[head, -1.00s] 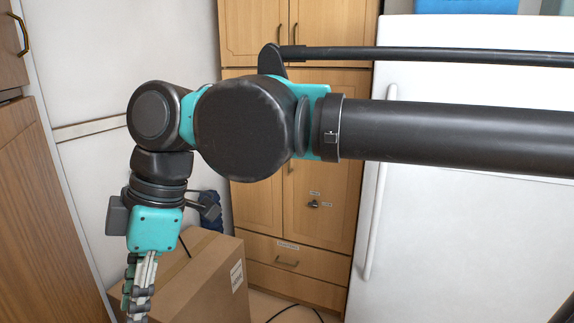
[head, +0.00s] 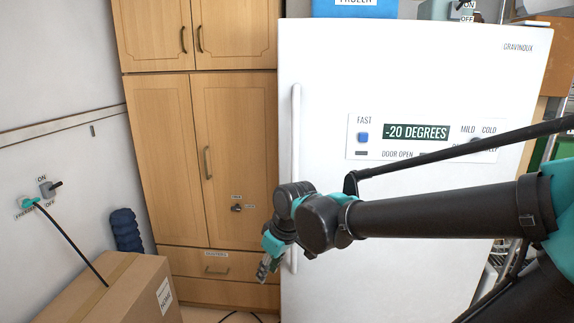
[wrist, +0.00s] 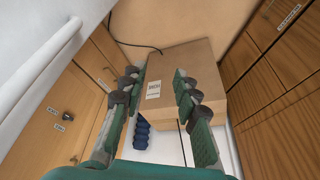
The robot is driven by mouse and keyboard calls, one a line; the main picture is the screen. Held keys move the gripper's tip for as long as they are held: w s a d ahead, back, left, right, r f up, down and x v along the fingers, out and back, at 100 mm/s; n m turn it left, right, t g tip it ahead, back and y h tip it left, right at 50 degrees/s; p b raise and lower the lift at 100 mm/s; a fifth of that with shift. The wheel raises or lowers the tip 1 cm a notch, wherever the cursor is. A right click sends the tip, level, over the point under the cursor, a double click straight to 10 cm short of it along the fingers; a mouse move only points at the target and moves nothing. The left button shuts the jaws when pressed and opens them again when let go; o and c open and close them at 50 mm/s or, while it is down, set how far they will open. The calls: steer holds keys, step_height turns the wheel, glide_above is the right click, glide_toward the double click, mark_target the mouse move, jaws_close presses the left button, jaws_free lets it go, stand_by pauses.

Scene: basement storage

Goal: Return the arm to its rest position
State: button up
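My gripper (head: 266,268) hangs at the end of my arm in the head view, in front of the white freezer's lower left side. It points down and to the left. In the wrist view my gripper (wrist: 157,95) shows two dark green and grey fingers spread apart. Nothing is between the fingertips except the distant cardboard box (wrist: 215,80) behind them. My arm reaches in from the right of the head view with its elbow bent.
The white freezer (head: 400,260) with a "-20 DEGREES" panel stands behind my arm. A wooden cabinet (head: 160,150) is left of it. A cardboard box (head: 130,290) sits at lower left, with a dark blue ribbed object (head: 126,230) behind it. A cable (head: 75,243) hangs from a wall socket.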

steer(key=s+d+f+m+t+h, duration=0.1)
steer(key=d+f+m, duration=0.4)
steer(key=d, duration=0.7)
steer(key=s+d+f+m+t+h, duration=0.1)
steer(key=d+f+m, duration=0.4)
steer(key=d, duration=0.7)
steer(key=shift+f+m+h, duration=0.3)
steer(key=shift+f+h, duration=0.15)
steer(key=shift+h, duration=0.05)
